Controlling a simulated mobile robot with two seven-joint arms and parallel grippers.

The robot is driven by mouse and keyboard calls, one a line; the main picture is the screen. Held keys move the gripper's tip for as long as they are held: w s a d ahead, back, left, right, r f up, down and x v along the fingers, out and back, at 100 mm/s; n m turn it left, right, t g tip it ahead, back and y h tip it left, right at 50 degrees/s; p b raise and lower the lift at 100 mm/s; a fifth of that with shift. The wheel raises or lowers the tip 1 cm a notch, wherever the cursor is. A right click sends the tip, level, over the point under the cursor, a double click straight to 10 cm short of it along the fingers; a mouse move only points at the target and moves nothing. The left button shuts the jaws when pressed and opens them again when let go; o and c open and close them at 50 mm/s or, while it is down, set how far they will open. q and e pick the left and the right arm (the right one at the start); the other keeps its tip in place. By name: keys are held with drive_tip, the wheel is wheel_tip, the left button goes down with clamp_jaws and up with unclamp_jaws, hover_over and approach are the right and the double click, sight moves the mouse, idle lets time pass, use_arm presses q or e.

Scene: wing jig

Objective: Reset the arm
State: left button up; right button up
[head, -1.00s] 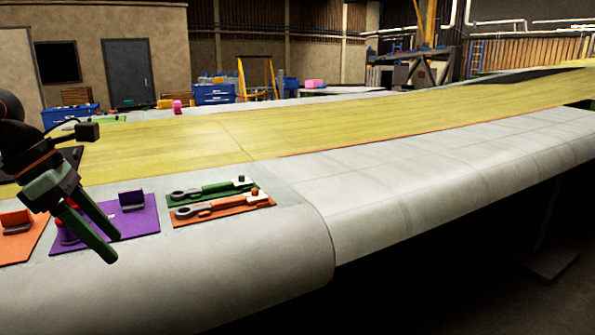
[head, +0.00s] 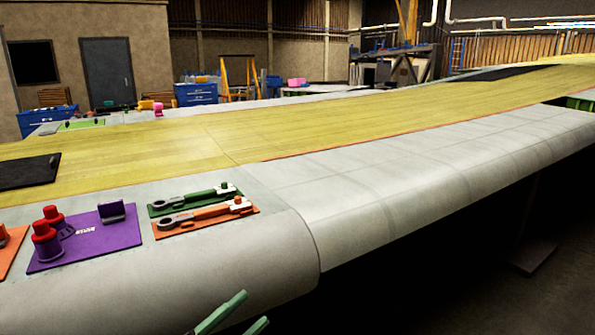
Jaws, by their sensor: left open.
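My left gripper (head: 253,308) shows only as two green fingertips at the bottom edge of the head view. The fingers stand apart with nothing between them. It is low in front of the wing's rounded grey edge (head: 215,275), clear of the tools in the picture. The rest of this arm is out of frame. My right gripper is not in view.
On the wing lie a purple mat (head: 112,239) with red-topped items (head: 42,230), a green wrench tool (head: 195,198) and an orange wrench tool (head: 205,213). A black mat (head: 28,172) lies at left. The wing surface to the right is clear.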

use_arm(q)
drive_tip(key=s+a+f+n+t+y, duration=0.1)
drive_tip(key=s+a+f+n+y, duration=0.2)
drive_tip(key=f+n+y, duration=0.5)
drive_tip(key=s+a+f+n+y, duration=0.3)
drive_tip(key=s+f+n+y, duration=0.15)
drive_tip(key=f+n, duration=0.6)
drive_tip(key=s+a+f+n+g+y+p, duration=0.1)
drive_tip(key=s+f+n+g, duration=0.3)
drive_tip(key=s+f, duration=0.9)
drive_tip(key=shift+a+g+y, duration=0.4)
drive_tip(key=shift+g+y, duration=0.35)
drive_tip(key=shift+g, duration=0.05)
